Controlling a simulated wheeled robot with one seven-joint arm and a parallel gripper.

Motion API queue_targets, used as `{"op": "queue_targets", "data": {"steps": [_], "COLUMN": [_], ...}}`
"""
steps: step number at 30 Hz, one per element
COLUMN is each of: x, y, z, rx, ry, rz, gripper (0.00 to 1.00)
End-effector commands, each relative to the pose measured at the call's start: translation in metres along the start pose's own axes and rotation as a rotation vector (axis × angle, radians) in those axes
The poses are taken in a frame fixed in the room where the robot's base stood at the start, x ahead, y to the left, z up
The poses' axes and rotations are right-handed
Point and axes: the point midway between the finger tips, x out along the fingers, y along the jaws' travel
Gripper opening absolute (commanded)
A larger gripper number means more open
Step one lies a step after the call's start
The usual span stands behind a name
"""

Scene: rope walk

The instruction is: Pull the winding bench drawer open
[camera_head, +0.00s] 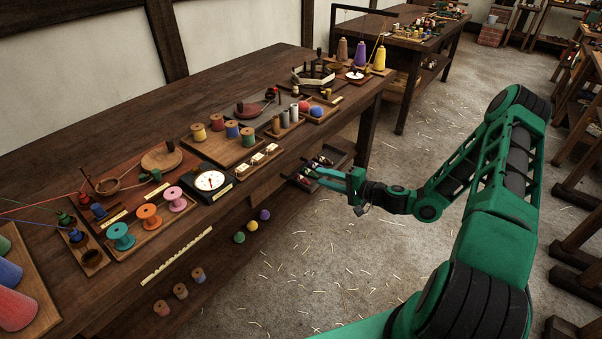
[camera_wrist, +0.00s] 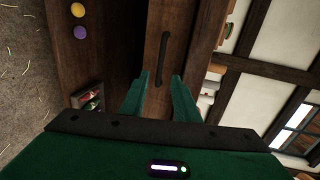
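The winding bench (camera_head: 100,120) runs along the left of the head view. In the wrist view its drawer front (camera_wrist: 178,25) is a brown panel that looks closed, with a long dark bar handle (camera_wrist: 164,55). My gripper (camera_wrist: 160,76) is open, its two green fingers on either side of the handle's lower end in the picture. I cannot tell whether the fingers touch the handle. In the head view my gripper (camera_head: 328,178) is at the front of the bench, below the top's edge. The handle is not clear in that view.
The benchtop holds spools, a dial scale (camera_head: 209,181) and trays near its front edge. A low tray with small items (camera_head: 322,162) is beside my gripper. Coloured balls (camera_head: 252,226) show on the bench front. The straw-strewn floor (camera_head: 330,250) in front is clear.

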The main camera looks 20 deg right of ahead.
Motion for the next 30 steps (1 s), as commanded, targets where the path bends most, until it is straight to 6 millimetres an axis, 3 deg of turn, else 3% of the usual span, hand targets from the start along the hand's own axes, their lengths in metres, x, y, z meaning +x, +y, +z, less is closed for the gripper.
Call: {"op": "queue_targets", "data": {"steps": [15,21,30], "x": [0.083,0.098,0.100], "y": [0.000,0.000,0.000], "z": [0.001,0.002,0.001], "rx": [-0.004,-0.002,-0.002], "ry": [-0.004,-0.003,-0.003], "rz": [0.001,0.001,0.001], "gripper": [0.29,0.29,0.29]}}
